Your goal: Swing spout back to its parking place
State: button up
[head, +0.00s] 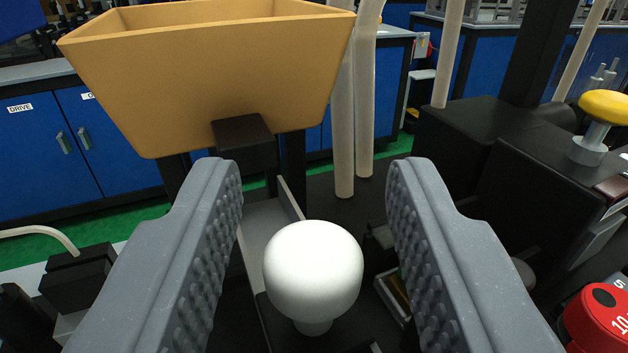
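A round white knob (313,268) on a short stem stands low in the middle of the head view. My gripper (315,180) is open, with one ridged grey finger on each side of the knob and visible gaps between. A pale grey trough-like part (262,232) runs behind and left of the knob, below the hopper's black block; it looks like the spout. Its lower end is hidden by the knob and my left finger. I cannot tell which spot is the parking place.
An orange hopper (205,75) stands behind the left finger, with a black block (244,142) at its front. Pale upright tubes (354,110) stand behind the gap. At right are a black housing (535,185), a yellow knob (606,106) and a red numbered knob (597,322).

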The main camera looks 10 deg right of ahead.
grip_shut()
jog(key=shift+d+r+p, duration=0.1)
jog(key=shift+d+p, duration=0.05)
jog(key=shift+p, duration=0.4)
